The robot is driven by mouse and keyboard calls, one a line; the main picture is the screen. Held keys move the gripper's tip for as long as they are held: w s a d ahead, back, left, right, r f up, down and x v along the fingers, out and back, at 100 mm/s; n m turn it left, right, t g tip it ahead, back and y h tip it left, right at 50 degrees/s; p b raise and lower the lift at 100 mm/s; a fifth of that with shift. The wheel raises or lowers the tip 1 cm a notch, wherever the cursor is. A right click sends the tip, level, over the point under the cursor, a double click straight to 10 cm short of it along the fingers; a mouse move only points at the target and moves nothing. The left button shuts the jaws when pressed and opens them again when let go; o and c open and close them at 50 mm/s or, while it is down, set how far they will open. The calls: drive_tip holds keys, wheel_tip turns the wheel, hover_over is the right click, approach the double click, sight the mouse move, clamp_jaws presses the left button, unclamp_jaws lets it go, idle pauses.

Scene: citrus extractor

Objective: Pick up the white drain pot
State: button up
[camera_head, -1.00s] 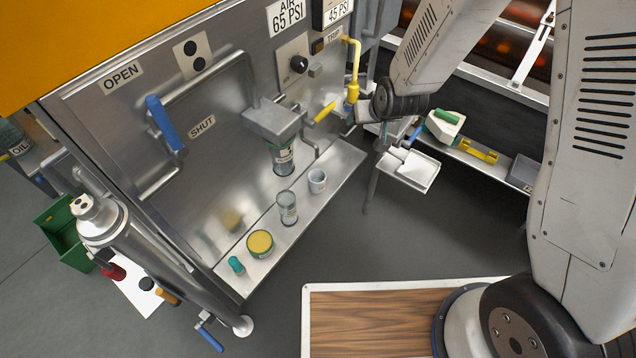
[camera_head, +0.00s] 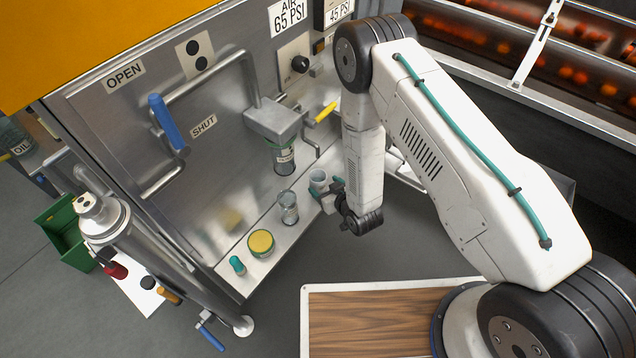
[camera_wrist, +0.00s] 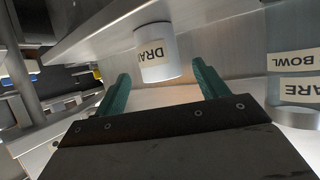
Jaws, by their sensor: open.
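The white drain pot (camera_head: 318,179) stands on the metal shelf at the front of the machine, at the right of a short row of containers. In the wrist view the pot (camera_wrist: 158,57) shows its "DRAIN" label, partly cut by view, and looks inverted. My gripper (camera_head: 333,193) is at the pot's right side in the head view. In the wrist view its two teal fingers (camera_wrist: 162,88) are spread, one on each side of the pot's near end, with gaps to it. The gripper is open and empty.
Left of the pot on the shelf (camera_head: 262,268) stand a clear glass jar (camera_head: 288,208), a yellow-topped tin (camera_head: 261,243) and a small teal item (camera_head: 237,265). A spout with a jar (camera_head: 283,158) hangs behind.

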sight(314, 175)
drive_tip(key=x, duration=0.7)
drive_tip(key=shift+w+r, duration=0.2)
drive_tip(key=shift+w, duration=0.1)
drive_tip(key=shift+c, duration=0.2)
drive_tip(key=c, duration=1.1)
drive_tip(key=shift+r, duration=0.1)
